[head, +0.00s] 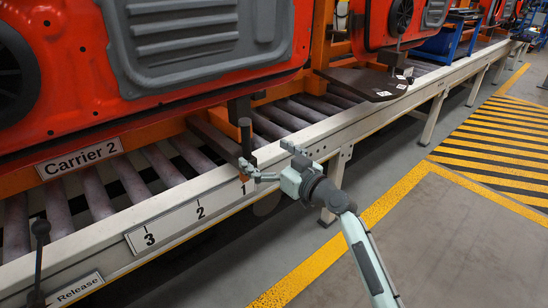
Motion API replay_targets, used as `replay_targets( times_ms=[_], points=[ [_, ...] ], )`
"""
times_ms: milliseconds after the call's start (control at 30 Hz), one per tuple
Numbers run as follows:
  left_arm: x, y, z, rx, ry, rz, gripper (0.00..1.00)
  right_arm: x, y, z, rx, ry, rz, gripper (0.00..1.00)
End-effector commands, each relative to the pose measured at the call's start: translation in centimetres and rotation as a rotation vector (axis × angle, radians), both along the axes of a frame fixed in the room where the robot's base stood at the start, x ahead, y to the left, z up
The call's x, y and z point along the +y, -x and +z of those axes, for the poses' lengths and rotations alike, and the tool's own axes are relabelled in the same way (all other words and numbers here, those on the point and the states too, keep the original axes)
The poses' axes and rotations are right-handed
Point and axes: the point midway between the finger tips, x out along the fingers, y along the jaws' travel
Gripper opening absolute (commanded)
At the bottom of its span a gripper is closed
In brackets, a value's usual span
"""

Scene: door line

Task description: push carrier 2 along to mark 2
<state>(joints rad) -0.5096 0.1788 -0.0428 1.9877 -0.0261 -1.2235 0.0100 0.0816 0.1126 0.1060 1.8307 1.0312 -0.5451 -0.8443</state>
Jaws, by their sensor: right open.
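Carrier 2 (82,158) is an orange frame bearing a red and grey door panel (180,35), on the roller conveyor at the left. A dark bar (214,140) reaches from it toward the front rail, with an upright dark handle (245,133) near its end. The mark plate (172,222) on the rail reads 3, 2, 1 from left to right. The bar's end is near mark 1 (243,189), right of mark 2 (201,212). My right gripper (254,173) is open just below the handle at the bar's end; I cannot tell whether it touches. My left gripper is out of view.
A black lever (39,250) and a Release label (76,289) are at the lower left. Another carrier with a red door (400,18) and dark plate (365,82) stands farther along the conveyor. Yellow-striped floor (505,135) lies at the right. Grey floor before the rail is clear.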

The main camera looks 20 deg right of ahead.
Motion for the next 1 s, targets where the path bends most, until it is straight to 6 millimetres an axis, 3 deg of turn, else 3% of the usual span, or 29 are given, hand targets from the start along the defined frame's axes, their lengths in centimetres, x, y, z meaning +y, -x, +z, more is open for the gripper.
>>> replay_targets(
  times_ms=[133,500,900,1000],
  points=[
    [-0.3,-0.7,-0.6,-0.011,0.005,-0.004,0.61,0.8,-2.2,-0.1,-0.002,-0.001,0.001,1.0],
    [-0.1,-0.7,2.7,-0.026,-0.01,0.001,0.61,2.2,-6.1,-0.1,0.0,0.001,0.001,1.0],
    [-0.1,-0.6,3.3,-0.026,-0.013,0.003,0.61,2.4,-6.6,0.0,0.001,0.001,0.0,1.0],
    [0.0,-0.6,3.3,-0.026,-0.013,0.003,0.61,2.4,-6.6,0.0,0.0,0.001,0.0,0.9]
  ],
)
